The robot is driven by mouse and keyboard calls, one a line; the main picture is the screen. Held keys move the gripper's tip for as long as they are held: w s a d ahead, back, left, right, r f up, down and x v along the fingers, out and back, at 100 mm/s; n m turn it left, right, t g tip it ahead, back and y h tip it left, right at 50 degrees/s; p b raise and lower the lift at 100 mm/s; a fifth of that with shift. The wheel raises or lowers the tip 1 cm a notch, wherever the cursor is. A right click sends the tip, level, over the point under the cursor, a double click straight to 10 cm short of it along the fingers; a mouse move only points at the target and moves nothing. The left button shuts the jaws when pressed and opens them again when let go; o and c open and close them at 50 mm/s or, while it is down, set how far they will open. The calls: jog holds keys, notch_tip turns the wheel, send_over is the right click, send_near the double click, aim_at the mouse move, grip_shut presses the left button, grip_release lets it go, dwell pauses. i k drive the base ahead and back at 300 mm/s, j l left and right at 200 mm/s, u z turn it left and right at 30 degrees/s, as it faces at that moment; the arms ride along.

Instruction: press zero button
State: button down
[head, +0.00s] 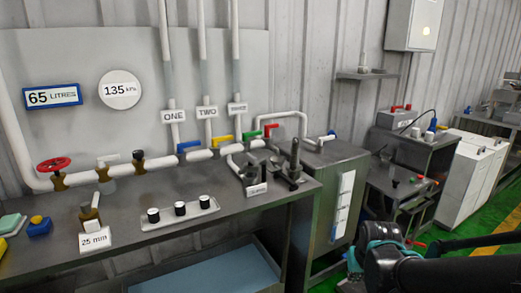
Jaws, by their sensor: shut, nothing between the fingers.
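No button that I can read as "zero" shows in the head view. Red and green buttons sit on a small dark console (421,181) on the low stand at the right. A grey cabinet (395,117) behind it has red parts on top and a white label too small to read. My dark arm with teal parts reaches in at the lower right; no gripper fingers can be made out, and nothing is seen touching a button.
A grey cabinet (332,200) stands at the bench's right end. Green floor (470,240) shows at right.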

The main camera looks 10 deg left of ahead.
aim_at(37, 220)
jog(key=u, duration=2.2)
